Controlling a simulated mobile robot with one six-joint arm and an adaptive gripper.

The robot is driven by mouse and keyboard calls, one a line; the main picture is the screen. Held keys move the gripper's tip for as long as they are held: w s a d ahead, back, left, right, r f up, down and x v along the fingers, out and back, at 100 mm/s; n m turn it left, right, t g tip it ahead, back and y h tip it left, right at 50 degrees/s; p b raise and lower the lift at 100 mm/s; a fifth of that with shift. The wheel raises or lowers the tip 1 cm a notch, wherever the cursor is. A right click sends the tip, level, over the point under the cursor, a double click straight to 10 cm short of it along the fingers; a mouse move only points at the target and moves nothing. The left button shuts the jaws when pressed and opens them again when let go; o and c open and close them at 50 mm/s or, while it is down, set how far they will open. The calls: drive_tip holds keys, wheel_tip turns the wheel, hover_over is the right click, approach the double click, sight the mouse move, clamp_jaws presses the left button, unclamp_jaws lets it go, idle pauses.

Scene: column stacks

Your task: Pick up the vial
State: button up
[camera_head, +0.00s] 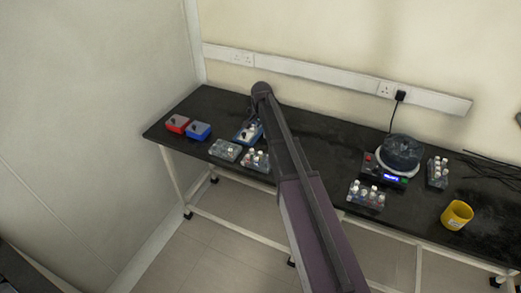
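Several small vials with white caps stand in racks on the black bench; which one is meant cannot be told. One rack of vials (256,160) is left of my arm, with a blue tray holding white-topped items (248,131) just behind it. A clear rack (224,150) lies further left. Right of my arm are a front rack of vials (366,195) and another rack of vials (437,172) near the right. My arm reaches over the bench from the lower right. My gripper cannot be made out; the arm links hide that area.
A red box (177,123) and a blue box (198,130) sit at the bench's left end. A device with a round dark top (402,152) and a yellow cup (457,214) are on the right. Dark cables (490,167) lie at far right. The bench (325,135) is clear behind my arm.

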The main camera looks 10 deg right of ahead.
sight(260, 152)
drive_tip(key=shift+w+r, duration=0.45)
drive_tip(key=shift+f, duration=0.2)
wheel_tip(260, 152, down, 8)
drive_tip(key=b, duration=0.8)
drive_tip(key=shift+f, duration=0.15)
idle(0.4)
drive_tip(key=shift+a+f+b, duration=0.1)
drive_tip(key=shift+f+b, duration=2.5)
drive_tip(key=shift+b, duration=0.2)
drive_tip(key=c, duration=0.5)
